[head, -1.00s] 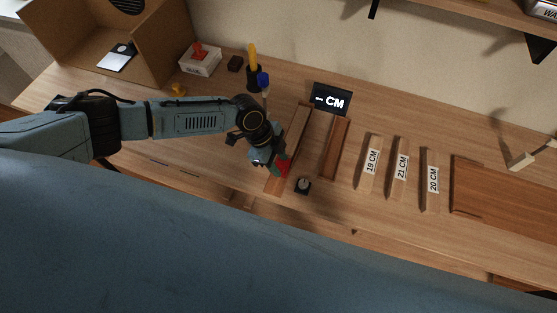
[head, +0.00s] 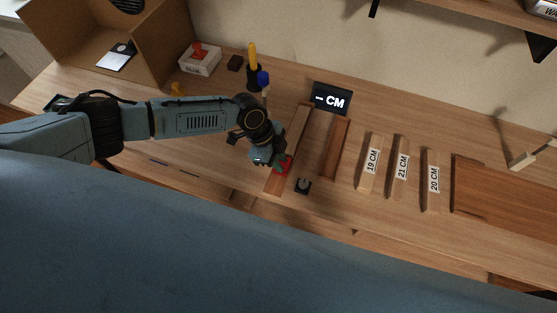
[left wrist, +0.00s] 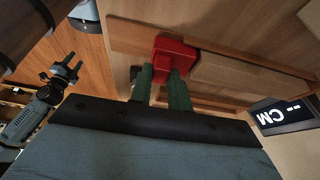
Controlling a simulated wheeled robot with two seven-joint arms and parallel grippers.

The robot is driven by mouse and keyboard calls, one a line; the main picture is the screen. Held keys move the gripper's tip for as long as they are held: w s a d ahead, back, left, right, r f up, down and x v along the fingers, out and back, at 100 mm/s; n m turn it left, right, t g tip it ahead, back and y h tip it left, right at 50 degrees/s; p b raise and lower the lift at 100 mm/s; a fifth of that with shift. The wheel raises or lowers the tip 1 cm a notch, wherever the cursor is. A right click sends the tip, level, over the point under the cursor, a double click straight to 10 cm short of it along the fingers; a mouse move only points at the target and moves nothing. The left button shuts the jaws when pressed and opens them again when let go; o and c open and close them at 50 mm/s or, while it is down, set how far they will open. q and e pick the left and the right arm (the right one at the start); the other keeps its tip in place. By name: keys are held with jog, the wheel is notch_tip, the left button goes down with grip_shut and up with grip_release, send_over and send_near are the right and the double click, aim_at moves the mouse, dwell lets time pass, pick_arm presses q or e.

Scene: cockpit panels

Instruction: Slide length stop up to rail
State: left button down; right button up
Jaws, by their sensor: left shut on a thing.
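The red length stop (head: 284,165) sits at the near end of a long wooden strip (head: 273,186) on the bench. My left gripper (left wrist: 163,78) is shut on the red stop (left wrist: 175,50), with its two green fingers against it. In the left wrist view, the end of a wooden bar (left wrist: 245,77) lies close beside the stop; I cannot tell whether they touch. In the head view, my left gripper (head: 275,162) hides part of the stop. My right gripper (left wrist: 66,72) shows at the left of the left wrist view, open and empty, away from the strip.
A dark display (head: 331,99) reading "-- CM" stands behind the strip. A reddish wooden bar (head: 335,148) and a small black knob (head: 303,186) are to the right. Labelled blocks (head: 370,160) stand farther right. A pen cup (head: 254,77) is behind my left arm.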

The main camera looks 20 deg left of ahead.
pick_arm(q)
jog(key=shift+w+b, duration=0.35)
jog(key=shift+w, duration=0.15)
jog(key=c, duration=1.3)
grip_release()
jog(key=v, duration=1.3)
jog(key=shift+a+r, duration=0.15)
